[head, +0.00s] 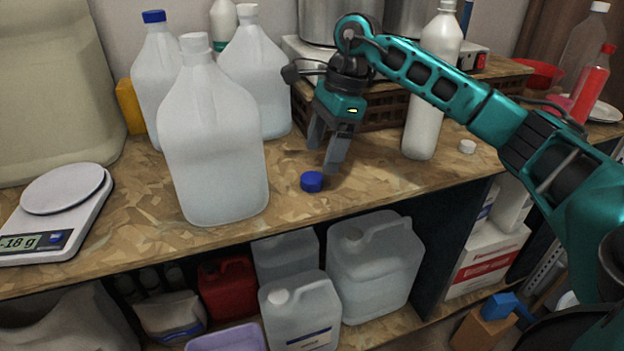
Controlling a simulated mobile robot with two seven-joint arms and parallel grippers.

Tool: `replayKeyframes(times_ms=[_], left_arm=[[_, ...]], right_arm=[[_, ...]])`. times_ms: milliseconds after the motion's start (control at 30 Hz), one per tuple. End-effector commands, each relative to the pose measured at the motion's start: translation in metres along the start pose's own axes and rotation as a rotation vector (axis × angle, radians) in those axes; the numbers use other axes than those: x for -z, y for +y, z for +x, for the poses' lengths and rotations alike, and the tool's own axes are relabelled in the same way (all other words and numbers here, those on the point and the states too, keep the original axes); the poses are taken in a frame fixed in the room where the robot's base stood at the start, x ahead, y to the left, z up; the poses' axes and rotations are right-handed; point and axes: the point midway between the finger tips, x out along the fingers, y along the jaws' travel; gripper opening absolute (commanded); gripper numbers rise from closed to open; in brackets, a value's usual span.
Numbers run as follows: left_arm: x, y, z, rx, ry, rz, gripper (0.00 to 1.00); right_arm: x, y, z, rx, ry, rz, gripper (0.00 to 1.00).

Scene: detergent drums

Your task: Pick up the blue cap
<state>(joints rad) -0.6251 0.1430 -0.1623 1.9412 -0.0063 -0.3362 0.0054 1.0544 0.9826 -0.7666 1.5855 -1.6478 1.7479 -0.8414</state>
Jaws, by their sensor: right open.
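The small round blue cap (312,182) lies on the wooden counter (390,192), near its front edge and right of a large white jug. My right gripper (323,160) comes in from the right and points downward. It is open and empty, with its two grey fingers just above and behind the cap. One finger is left of the other, and the right one hangs lower. Whether a fingertip touches the cap or the counter is hard to tell. My left gripper is not in view.
A white jug (213,150) stands close left of the cap. A scale (62,205) sits at far left. A brown crate (390,130) is behind my gripper. Shelves below hold canisters.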

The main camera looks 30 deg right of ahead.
Motion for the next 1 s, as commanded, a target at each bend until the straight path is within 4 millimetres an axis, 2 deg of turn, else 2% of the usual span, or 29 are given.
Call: replayKeyframes(times_ms=[333, 667, 1000], left_arm=[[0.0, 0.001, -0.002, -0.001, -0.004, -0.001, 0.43], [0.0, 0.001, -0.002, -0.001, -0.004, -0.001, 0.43], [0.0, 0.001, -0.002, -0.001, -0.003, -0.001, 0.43]], right_arm=[[-0.003, -0.002, 0.046, -0.002, -0.001, 0.0, 0.77], [-0.003, -0.002, 0.052, -0.001, 0.0, -0.001, 0.76], [-0.003, -0.002, 0.051, 0.0, -0.001, -0.001, 0.43]])
